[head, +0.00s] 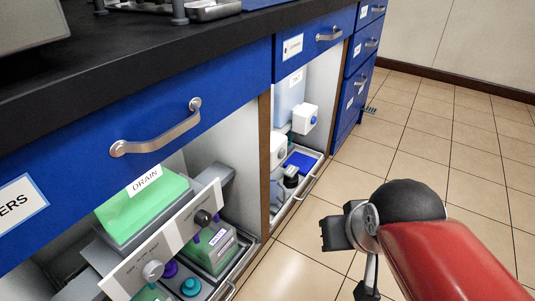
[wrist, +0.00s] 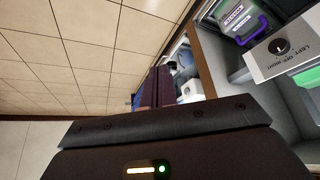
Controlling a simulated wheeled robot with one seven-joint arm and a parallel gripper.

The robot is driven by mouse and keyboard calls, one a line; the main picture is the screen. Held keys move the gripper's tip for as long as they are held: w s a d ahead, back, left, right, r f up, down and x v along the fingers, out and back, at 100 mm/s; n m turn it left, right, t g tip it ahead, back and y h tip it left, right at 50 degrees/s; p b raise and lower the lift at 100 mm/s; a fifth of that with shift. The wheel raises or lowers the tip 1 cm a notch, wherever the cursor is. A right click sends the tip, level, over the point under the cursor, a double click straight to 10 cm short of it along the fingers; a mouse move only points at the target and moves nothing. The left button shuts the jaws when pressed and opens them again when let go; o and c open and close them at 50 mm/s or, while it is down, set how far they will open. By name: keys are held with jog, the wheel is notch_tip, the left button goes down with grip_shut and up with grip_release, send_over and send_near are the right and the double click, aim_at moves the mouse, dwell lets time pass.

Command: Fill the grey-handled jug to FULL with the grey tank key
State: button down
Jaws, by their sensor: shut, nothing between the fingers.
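My gripper (head: 335,232) is at the lower right of the head view, over the floor and apart from the cabinets. It is shut and empty; its dark body (wrist: 165,150) fills the bottom of the wrist view. A sloped white panel in the left bay carries a grey knob (head: 153,270) and a black knob (head: 203,217), which may be the tank keys.
A green tank labelled DRAIN (head: 145,205) sits in the left bay. The right bay holds a blue tank (head: 290,98), a white box (head: 305,118) and a tray (head: 303,190). Blue drawers with metal handles (head: 155,135) overhang the bays. The tiled floor (head: 430,150) is clear.

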jog(key=shift+d, duration=0.1)
jog(key=w+d+f+m+t+h+p, duration=0.1)
jog(key=w+d+m+p, duration=0.2)
jog(key=w, duration=0.8)
jog(key=w+d+f+m+t+h+p, duration=0.1)
jog(key=w+d+m+p, duration=0.2)
jog(key=w, duration=0.8)
jog(key=w+a+f+m+t+y+p, duration=0.1)
jog(key=w+f+m+t+y+p, duration=0.2)
jog(key=w+f+m+y, duration=0.3)
jog(key=w+f+p, duration=0.1)
jog(key=w+f, duration=0.4)
jog(key=f, duration=0.1)
jog(key=shift+w+a+f+m, duration=0.15)
jog(key=shift+w+a+m, duration=0.2)
jog(key=shift+a+m, duration=0.05)
